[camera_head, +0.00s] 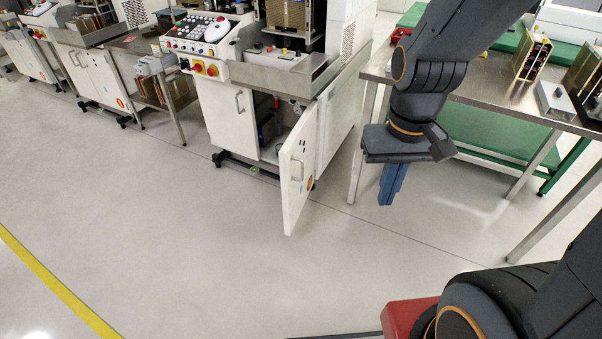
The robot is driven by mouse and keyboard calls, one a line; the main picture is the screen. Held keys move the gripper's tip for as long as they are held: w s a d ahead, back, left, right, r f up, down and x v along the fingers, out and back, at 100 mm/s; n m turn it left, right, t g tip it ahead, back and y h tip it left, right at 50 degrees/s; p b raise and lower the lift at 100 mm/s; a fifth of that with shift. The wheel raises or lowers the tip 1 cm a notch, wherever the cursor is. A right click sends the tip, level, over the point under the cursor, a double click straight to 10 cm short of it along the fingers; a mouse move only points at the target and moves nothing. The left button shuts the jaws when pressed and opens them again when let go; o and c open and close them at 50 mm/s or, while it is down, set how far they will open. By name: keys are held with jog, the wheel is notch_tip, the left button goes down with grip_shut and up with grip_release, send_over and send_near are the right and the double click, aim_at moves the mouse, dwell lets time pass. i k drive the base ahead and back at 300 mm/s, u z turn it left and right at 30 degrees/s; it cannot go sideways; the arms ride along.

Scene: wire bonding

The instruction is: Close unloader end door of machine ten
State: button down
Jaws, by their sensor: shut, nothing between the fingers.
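The white machine (226,112) stands at the upper middle with its lower cabinet partly open. Its right-hand door (300,172) is swung outward toward me and has a handle and an orange round sticker. The door beside it on the left (229,112) looks shut. The dark cabinet inside (277,125) shows behind the open door. My gripper (392,190) points down to the right of the open door, apart from it, with its blue fingers together and empty. I cannot read a machine number.
A steel table (478,82) with metal magazines (533,57) stands right of my gripper, over a green lower surface. More white machines (95,75) stand at the left. The grey floor (210,235) in front is clear, with a yellow line (55,285).

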aim_at(306, 172)
jog(key=u, duration=0.8)
jog(key=i, duration=0.9)
jog(key=z, duration=0.1)
